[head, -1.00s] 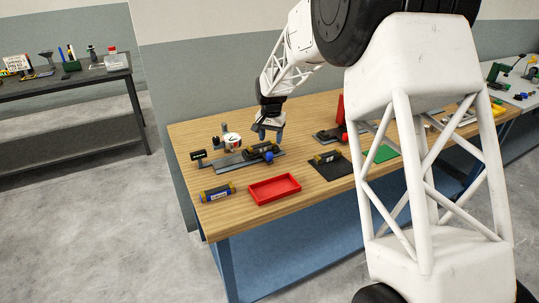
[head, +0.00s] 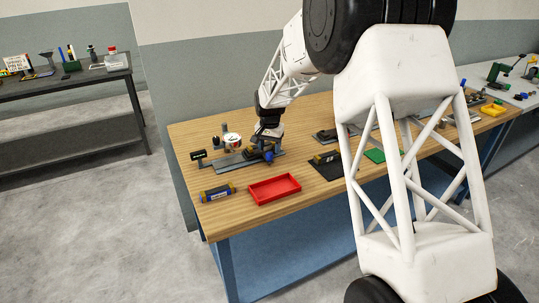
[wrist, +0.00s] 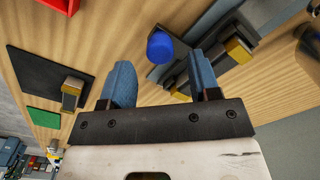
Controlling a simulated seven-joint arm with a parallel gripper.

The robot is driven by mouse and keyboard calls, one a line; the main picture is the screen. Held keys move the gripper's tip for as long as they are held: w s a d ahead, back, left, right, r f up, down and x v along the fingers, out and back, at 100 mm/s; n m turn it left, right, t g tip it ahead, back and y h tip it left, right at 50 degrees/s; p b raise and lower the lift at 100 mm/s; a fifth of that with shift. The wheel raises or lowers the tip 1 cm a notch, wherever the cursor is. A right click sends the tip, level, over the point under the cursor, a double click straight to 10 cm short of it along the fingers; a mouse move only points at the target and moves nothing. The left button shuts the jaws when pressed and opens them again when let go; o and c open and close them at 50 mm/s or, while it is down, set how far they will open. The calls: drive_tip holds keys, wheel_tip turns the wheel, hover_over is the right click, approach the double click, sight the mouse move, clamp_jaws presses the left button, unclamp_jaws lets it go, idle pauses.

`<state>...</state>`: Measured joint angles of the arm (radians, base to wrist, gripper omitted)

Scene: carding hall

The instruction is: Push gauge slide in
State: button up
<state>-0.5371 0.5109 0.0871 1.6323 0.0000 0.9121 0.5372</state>
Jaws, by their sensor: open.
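The gauge is a grey rail (head: 228,163) lying on the wooden bench, with a dark slide carrying yellow blocks (head: 249,153) near its right end. A blue knob (head: 268,157) sits at the slide's right end. My gripper (head: 269,144) is low over this right end and partly hides it. In the wrist view my gripper (wrist: 160,68) is open, and the blue knob (wrist: 160,46) appears between the fingertips in the picture. The slide's yellow blocks (wrist: 238,50) show beyond the right finger. I cannot tell whether a finger touches the knob or slide.
A small black box (head: 198,155) stands at the rail's left end, with a white round dial (head: 232,140) behind. A red tray (head: 274,189) and a blue-and-yellow cylinder (head: 217,192) lie in front. A black mat (head: 330,168) is to the right.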

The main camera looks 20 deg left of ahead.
sight(269, 153)
drive_tip(key=shift+f, duration=1.85)
drive_tip(key=shift+c, duration=0.4)
clamp_jaws()
